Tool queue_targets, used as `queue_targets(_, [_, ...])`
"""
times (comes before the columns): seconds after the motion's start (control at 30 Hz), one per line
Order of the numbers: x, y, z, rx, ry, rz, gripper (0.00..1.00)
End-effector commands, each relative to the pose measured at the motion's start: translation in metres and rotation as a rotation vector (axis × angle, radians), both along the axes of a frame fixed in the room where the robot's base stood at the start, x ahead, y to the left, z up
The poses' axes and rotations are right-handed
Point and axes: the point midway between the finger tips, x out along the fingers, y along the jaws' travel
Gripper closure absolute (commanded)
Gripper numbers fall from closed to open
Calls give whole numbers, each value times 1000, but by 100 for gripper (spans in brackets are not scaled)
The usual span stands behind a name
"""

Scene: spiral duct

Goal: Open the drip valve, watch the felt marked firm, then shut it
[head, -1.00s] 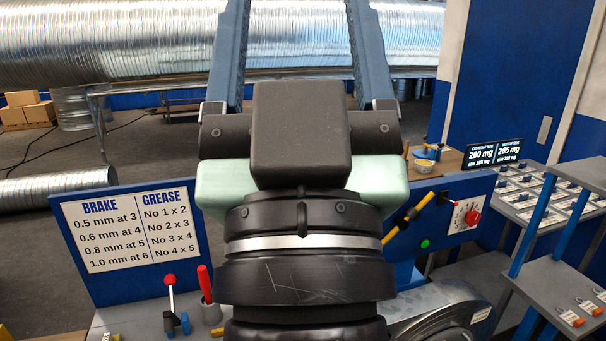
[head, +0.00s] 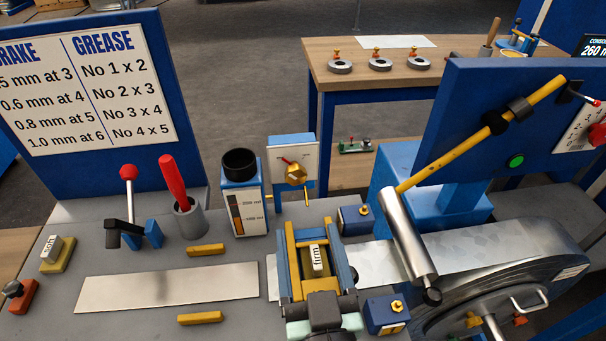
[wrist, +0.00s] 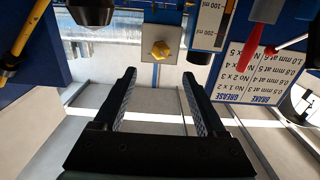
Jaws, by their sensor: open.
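The drip valve is a brass hex knob (head: 296,174) with a red pointer on a white plate, just right of the oil reservoir (head: 240,200). The felt marked firm (head: 316,261) sits in a yellow frame over the metal strip. My gripper (head: 308,238) is open and empty above that frame, its slate-blue fingers on either side of the felt in the head view. In the wrist view my gripper (wrist: 158,77) points toward the brass knob (wrist: 160,50), which shows ahead between the fingertips, apart from them. The felt is not visible there.
A red-handled tool in a cup (head: 189,217) and a red-knobbed lever (head: 130,190) stand left of the reservoir. A yellow bar with a steel roller (head: 406,232) slants on the right. A felt marked soft (head: 52,248) lies far left. A brake and grease chart (head: 85,85) stands behind.

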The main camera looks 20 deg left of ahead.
Motion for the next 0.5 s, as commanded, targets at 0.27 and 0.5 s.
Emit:
queue_targets(0.27, [44,19,6,2,-3,2,26])
queue_targets(0.5, [84,36,4,2,-1,2,26])
